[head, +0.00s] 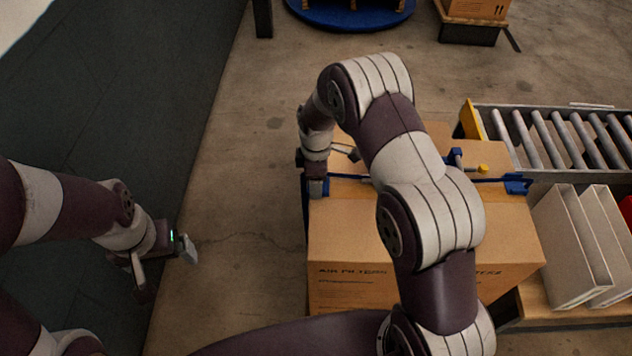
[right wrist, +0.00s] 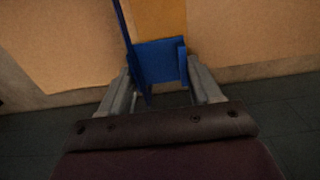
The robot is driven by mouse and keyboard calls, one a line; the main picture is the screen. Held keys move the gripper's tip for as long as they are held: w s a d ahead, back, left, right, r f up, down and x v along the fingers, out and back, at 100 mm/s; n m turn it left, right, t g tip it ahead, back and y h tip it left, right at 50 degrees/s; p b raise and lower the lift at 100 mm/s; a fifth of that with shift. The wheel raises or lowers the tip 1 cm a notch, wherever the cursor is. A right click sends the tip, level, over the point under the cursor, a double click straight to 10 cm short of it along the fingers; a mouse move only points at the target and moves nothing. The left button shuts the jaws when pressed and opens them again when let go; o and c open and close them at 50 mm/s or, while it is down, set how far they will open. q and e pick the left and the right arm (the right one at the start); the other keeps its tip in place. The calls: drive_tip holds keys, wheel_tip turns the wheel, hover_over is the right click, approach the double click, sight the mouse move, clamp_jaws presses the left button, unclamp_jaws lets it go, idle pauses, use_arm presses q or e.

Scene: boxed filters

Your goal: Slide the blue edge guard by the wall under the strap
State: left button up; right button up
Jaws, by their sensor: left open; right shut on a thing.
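The cardboard box (head: 350,235) of air filters stands in the middle of the head view, with a blue strap (head: 345,176) across its top. The blue edge guard by the wall (head: 318,188) is at the box's left top edge; it also shows in the right wrist view (right wrist: 160,62). My right gripper (right wrist: 162,90) is shut on this guard, one finger on each side. In that view the strap (right wrist: 122,22) runs along the guard's left side; whether any of it lies over the guard I cannot tell. My left gripper (head: 168,262) is open and empty, left of the box.
A second blue edge guard (head: 517,183) is at the box's right edge.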

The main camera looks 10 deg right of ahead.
drive_tip(key=shift+w, duration=0.15)
drive_tip(key=shift+w+d, duration=0.3)
drive_tip(key=shift+w, duration=0.55)
drive_tip(key=o, duration=1.1)
